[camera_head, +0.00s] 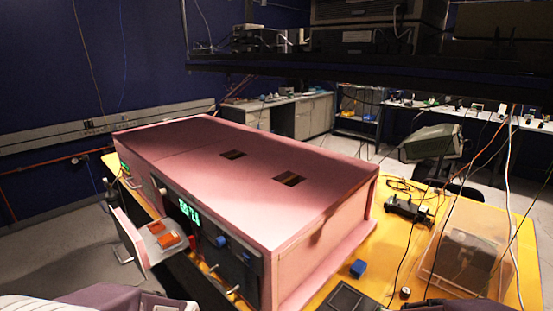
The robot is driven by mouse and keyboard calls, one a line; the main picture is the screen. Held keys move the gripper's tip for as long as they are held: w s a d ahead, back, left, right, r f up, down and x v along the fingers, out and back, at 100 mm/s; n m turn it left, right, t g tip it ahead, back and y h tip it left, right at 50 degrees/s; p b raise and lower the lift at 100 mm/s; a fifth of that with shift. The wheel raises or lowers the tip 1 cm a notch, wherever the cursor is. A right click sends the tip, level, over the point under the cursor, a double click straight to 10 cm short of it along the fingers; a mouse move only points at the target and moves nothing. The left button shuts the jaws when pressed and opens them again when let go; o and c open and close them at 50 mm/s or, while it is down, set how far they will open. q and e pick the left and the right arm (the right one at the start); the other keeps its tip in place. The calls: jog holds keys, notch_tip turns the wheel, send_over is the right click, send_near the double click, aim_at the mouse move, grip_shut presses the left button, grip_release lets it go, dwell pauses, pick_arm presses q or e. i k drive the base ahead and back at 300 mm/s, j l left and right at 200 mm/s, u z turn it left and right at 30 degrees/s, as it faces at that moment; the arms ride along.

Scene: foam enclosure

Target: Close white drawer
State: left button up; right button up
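A large pink box-shaped cabinet (250,170) stands on a yellow table, its dark control front facing left. A drawer (131,238) with a pale pinkish-white front panel is pulled out of that front. The panel has a thin metal handle (122,253) on its outer side. Orange-red items (161,234) lie in the open drawer. Neither gripper's fingertips can be seen.
The front carries a green display (189,212), blue knobs (222,241) and small levers. On the yellow table (392,246) are a blue block (358,268), a black device (408,209), cables and a clear bin (466,252). Grey floor lies open left of the drawer.

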aim_at(141, 244)
jog(key=j+u, duration=0.15)
jog(key=u, duration=0.25)
jog(key=j+u, duration=0.2)
jog(key=u, duration=0.2)
jog(key=j+u, duration=0.2)
jog(key=u, duration=0.15)
